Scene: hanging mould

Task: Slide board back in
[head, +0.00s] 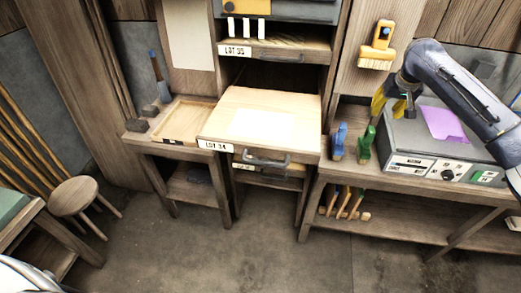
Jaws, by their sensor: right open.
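The wooden board (235,105) labelled LOT 34 sticks out from the middle of the cabinet. A paler sheet or panel lies on its top, and a dark handle (266,158) is on its front face. My right gripper (392,103) is at the right, over the bench and beside the grey box, well apart from the board. It is open, and nothing shows between its fingers. My left gripper is not in view.
Above the board is a shelf (290,49) labelled LOT 35. A shallow wooden tray (183,122) is at the left. Blue (339,140) and green (366,146) tools stand right of the board. A grey control box (440,145) sits on the right bench. A stool (75,196) stands left; the middle floor is clear.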

